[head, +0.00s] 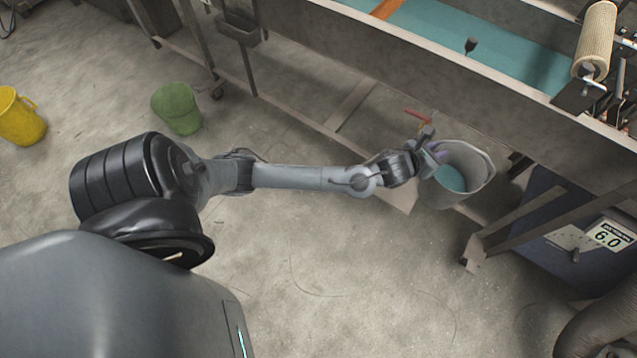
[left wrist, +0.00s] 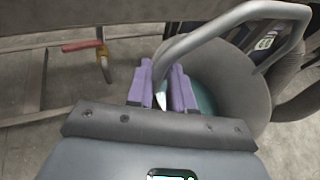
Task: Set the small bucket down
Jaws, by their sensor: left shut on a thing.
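The small bucket (head: 474,172) is grey, with teal liquid (head: 451,178) inside, and stands out beside the trough in the head view. My left gripper (head: 437,155) is at its left rim, shut on its handle. In the left wrist view the purple fingers (left wrist: 162,88) close around the grey handle (left wrist: 215,28), and the bucket's wall (left wrist: 235,75) fills the right side. The bucket looks roughly upright; whether its base touches anything cannot be told. My right gripper is not in view.
A long metal trough (head: 440,70) with teal liquid runs along the upper right, its frame legs below. A red-handled valve (head: 418,114) is just behind the gripper. A dark blue box (head: 575,240) is at right. The lower-middle floor is clear.

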